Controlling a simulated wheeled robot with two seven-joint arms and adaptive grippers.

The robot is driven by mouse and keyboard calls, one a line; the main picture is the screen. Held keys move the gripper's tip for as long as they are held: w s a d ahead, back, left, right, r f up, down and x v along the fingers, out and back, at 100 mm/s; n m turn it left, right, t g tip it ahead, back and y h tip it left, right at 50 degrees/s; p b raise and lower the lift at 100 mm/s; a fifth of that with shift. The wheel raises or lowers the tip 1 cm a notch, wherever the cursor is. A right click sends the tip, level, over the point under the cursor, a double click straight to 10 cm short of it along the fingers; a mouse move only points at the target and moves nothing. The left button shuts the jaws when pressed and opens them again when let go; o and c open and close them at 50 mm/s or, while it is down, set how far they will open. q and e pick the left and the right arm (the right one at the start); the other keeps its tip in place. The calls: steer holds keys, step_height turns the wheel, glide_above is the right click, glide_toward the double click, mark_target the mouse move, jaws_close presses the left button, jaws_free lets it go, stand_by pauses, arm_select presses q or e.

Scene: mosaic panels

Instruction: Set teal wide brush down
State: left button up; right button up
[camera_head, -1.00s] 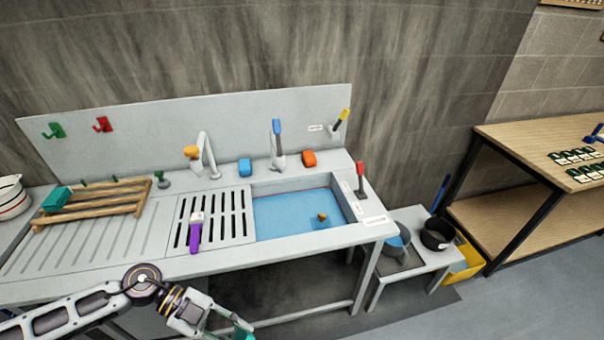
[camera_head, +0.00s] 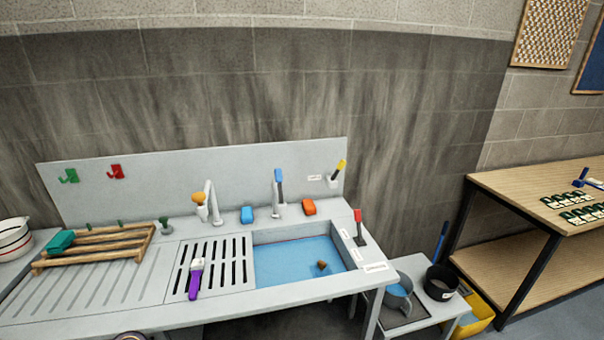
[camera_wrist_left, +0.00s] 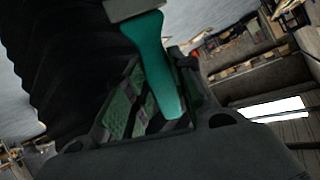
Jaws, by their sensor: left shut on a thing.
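The teal wide brush (camera_wrist_left: 158,70) shows in the left wrist view, its teal handle running between the fingers of my left gripper (camera_wrist_left: 150,105). The gripper is shut on the handle. The brush's pale head end is at the top edge of that view. In the head view neither the brush nor my left gripper shows; only a bit of my arm is at the bottom edge. My right gripper is in neither view.
A grey sink bench (camera_head: 145,318) holds a blue-water basin (camera_head: 290,262), a slotted grate with a purple-handled brush (camera_head: 195,280), and a wooden rack (camera_head: 95,250) with a teal block (camera_head: 60,242). Right of it, a low stand (camera_head: 415,318) carries pots. The ribbed drainboard (camera_head: 90,290) has free room.

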arm_select(q)
steer(key=shift+w+a+f+n+t, duration=0.1)
steer(key=shift+w+a+n+t, duration=0.1)
steer(key=shift+w+n+t, duration=0.4)
steer(key=shift+w+a+f+n+t, duration=0.1)
steer(key=shift+w+a+n+t, duration=0.15)
steer(key=shift+w+n+t, duration=0.5)
steer(key=shift+w+a+f+n+t, duration=0.15)
steer(key=shift+w+a+n+t, duration=0.1)
steer(key=shift+w+n+t, duration=0.45)
steer(key=shift+w+a+f+n+t, duration=0.1)
steer(key=shift+w+a+n+t, duration=0.15)
steer(key=shift+w+n+t, duration=0.45)
steer(key=w+a+f+n+t+y, duration=0.1)
steer(key=w+a+n+t+y, duration=0.1)
steer(key=w+n+t+y, duration=0.3)
steer(key=w+a+f+n+t+y, duration=0.1)
steer(key=w+n+t+y, duration=0.4)
steer(key=w+n, duration=0.5)
steer(key=shift+w+a+y, duration=0.4)
steer(key=shift+w+y, duration=0.4)
steer(key=shift+w, duration=0.2)
steer(key=shift+f+n, duration=0.1)
steer(key=shift+n, duration=0.15)
steer(key=shift+a, duration=0.15)
